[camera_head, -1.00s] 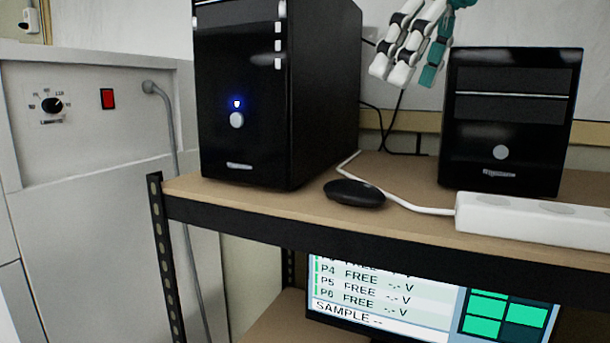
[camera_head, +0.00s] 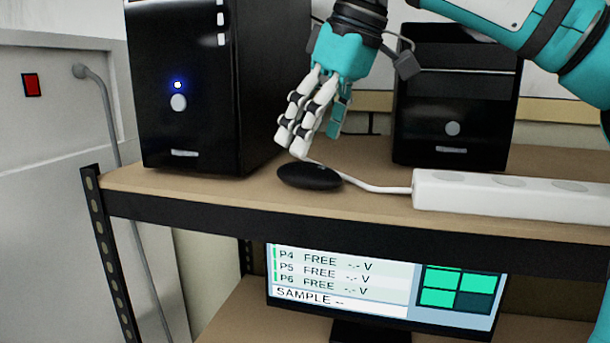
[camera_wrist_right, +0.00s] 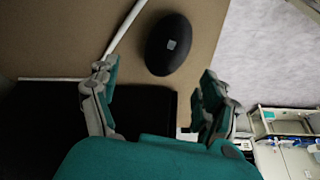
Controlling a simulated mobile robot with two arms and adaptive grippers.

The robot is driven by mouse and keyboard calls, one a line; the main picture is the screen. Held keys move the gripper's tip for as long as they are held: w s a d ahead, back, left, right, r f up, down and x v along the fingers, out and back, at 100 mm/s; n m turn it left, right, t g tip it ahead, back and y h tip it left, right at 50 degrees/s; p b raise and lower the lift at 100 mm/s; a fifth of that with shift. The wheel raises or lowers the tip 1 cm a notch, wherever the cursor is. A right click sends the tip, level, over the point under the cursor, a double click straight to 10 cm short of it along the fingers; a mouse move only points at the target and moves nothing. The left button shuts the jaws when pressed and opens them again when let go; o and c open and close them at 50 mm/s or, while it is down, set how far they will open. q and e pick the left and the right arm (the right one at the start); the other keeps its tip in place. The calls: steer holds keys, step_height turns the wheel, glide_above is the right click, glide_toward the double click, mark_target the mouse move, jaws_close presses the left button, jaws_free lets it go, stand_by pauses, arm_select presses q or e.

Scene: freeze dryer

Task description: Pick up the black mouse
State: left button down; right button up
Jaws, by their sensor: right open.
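The black mouse (camera_head: 309,177) lies on the wooden shelf top near its front edge, between the two computer towers. It is small, dark and oval. In the right wrist view the mouse (camera_wrist_right: 168,44) shows beyond the fingertips, with a light square mark on top. My right gripper (camera_head: 309,142), teal with white-grey fingers, is above and just behind the mouse with its fingers pointing down. In the right wrist view the gripper (camera_wrist_right: 157,85) is open with nothing between its fingers. My left gripper is not in view.
A tall black tower (camera_head: 190,130) stands left of the mouse and a smaller one (camera_head: 455,125) behind right. A white power strip (camera_head: 500,195) lies to the right, its white cable (camera_head: 375,187) running beside the mouse. A monitor (camera_head: 340,285) stands below the shelf top.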

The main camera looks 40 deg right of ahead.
mark_target(311, 166)
steer(key=shift+s+f, duration=0.15)
steer(key=shift+f, duration=0.15)
steer(key=x, duration=0.1)
steer(key=p+x, duration=0.1)
steer(key=x, duration=0.2)
steer(key=shift+s+f, duration=0.2)
steer(key=shift+s, duration=0.15)
steer(key=shift+w+f, duration=0.15)
steer(key=shift+a, duration=0.1)
steer(key=c, duration=0.4)
steer(key=shift+c, duration=1.2)
steer(key=c, duration=0.5)
steer(key=shift+c, duration=0.8)
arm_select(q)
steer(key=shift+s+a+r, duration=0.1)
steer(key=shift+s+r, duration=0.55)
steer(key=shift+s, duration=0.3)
